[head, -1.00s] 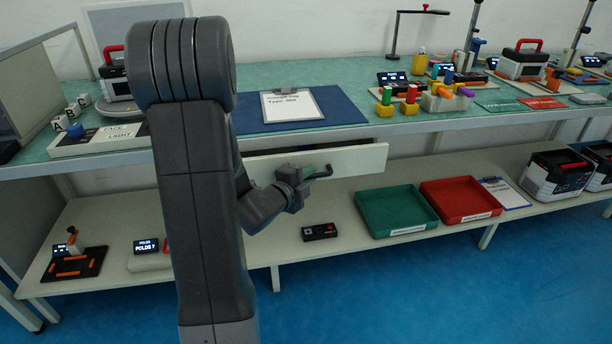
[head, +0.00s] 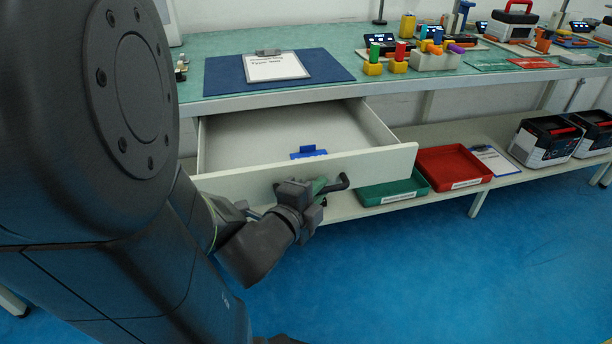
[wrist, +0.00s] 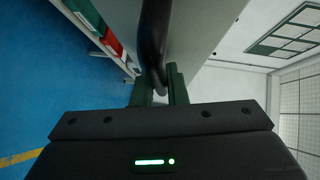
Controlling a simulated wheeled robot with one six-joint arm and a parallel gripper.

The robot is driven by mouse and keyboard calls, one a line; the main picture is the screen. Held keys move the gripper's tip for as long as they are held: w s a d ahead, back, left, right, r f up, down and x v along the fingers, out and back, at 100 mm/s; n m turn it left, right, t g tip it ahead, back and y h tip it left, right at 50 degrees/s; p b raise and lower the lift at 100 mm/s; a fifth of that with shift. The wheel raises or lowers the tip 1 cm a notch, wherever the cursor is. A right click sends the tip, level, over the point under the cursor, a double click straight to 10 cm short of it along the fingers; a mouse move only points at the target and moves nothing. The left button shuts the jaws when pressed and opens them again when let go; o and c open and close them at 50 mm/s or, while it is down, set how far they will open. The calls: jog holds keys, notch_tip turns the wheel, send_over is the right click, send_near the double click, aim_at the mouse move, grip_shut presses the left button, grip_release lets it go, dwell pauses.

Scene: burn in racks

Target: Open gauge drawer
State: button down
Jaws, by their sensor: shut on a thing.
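The gauge drawer (head: 370,165) under the bench is pulled out, with its pale interior showing from above. A blue object (head: 308,152) lies inside, near the front panel. The dark bar handle (head: 343,183) is on the drawer front; it also shows in the wrist view (wrist: 154,40). My gripper (head: 322,188) is at the handle, its green fingers shut on it. In the wrist view, the fingers of my gripper (wrist: 160,85) stand on either side of the handle's end. My arm hides the left part of the drawer front.
The bench top (head: 350,80) carries a clipboard (head: 275,66) on a blue mat (head: 225,78) and several coloured pegs. Blue floor (head: 430,270) in front is clear.

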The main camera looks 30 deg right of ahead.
jog(key=shift+s+a, duration=0.1)
jog(key=shift+s, duration=0.3)
jog(key=c, duration=1.5)
grip_release()
jog(key=shift+o, duration=0.2)
